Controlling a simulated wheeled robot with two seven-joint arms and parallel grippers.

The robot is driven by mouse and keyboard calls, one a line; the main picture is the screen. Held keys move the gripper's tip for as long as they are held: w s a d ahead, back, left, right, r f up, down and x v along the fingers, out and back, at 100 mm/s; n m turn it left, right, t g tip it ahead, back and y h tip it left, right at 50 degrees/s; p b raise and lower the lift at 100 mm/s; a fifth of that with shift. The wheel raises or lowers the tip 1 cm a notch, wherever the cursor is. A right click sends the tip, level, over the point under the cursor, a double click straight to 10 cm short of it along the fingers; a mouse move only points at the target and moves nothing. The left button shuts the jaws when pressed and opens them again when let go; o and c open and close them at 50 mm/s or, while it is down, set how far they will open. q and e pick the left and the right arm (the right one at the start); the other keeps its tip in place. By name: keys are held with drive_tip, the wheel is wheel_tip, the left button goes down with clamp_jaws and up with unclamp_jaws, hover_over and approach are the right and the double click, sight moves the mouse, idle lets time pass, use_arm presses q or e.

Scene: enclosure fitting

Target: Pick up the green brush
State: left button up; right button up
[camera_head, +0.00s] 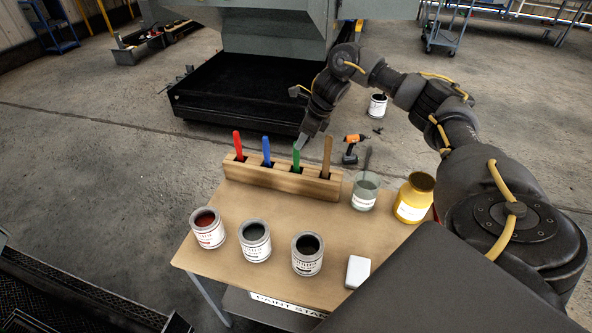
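The green brush (296,159) stands upright in a slot of the wooden holder (281,182), third from the left. My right gripper (300,142) is just above and slightly right of the top of the green brush, its fingers pointing down. The gripper is small and dark here, so I cannot tell whether its fingers are open or shut or whether they touch the handle. The brush's lower end is hidden in the holder. My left gripper is not in view.
Red (238,144), blue (266,150) and brown (326,155) brushes share the holder. Paint cans (255,241) stand in front of it on the table (214,270). A glass jar (364,192) and a yellow pot (413,199) stand to the right. A white block (357,271) lies near the front.

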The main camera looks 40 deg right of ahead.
sight(296, 166)
drive_tip(key=shift+x, duration=0.95)
drive_tip(key=shift+w, duration=0.1)
drive_tip(key=shift+a+f+p, duration=0.2)
drive_tip(key=shift+f+p, duration=0.15)
drive_tip(key=shift+p, duration=0.05)
drive_tip(key=p+x, duration=0.1)
drive_tip(key=x, duration=0.3)
drive_tip(key=shift+f, duration=0.15)
drive_tip(key=shift+c, duration=0.5)
clamp_jaws()
